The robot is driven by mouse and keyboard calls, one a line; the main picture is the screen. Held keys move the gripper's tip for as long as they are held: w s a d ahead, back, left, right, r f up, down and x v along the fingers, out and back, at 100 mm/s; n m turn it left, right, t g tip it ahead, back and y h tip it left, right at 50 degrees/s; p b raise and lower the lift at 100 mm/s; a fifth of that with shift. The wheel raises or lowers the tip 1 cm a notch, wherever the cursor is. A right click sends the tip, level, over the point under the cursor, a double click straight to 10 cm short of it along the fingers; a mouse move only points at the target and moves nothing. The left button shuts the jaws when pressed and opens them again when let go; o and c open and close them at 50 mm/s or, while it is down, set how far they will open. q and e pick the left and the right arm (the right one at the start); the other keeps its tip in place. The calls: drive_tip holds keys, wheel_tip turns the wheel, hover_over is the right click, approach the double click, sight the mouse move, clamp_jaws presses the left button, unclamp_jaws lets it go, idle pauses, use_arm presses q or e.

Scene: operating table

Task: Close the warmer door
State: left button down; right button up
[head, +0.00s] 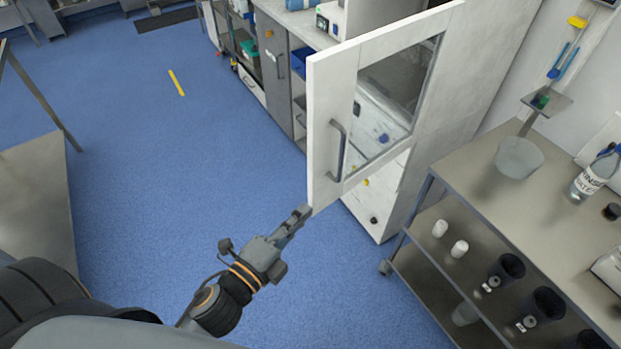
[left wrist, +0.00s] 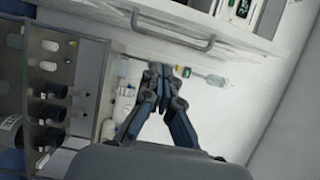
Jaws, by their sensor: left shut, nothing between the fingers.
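The warmer door (head: 330,100) is white with a glass window and a grey bar handle (head: 339,150). It stands open, swung out from the tall white cabinet (head: 465,75). My left gripper (head: 301,213) is shut and empty, its tips close to the door's lower free corner. I cannot tell whether they touch it. In the left wrist view the fingers (left wrist: 160,72) are together, below a white panel with a bar handle (left wrist: 175,32). My right gripper is not in view.
A steel trolley (head: 480,165) with a bowl, bottle and cups on its shelves stands at right. A steel table (head: 35,200) is at left. Cabinets and a counter line the back. The blue floor (head: 180,150) between is clear.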

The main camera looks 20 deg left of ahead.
sight(312, 177)
use_arm(q)
drive_tip(key=w+p, duration=0.1)
drive_tip(key=w, duration=0.2)
drive_tip(key=w+p, duration=0.2)
drive_tip(key=w, duration=0.1)
drive_tip(key=w+a+p, duration=0.1)
drive_tip(key=w, duration=0.3)
drive_tip(key=shift+w, duration=0.1)
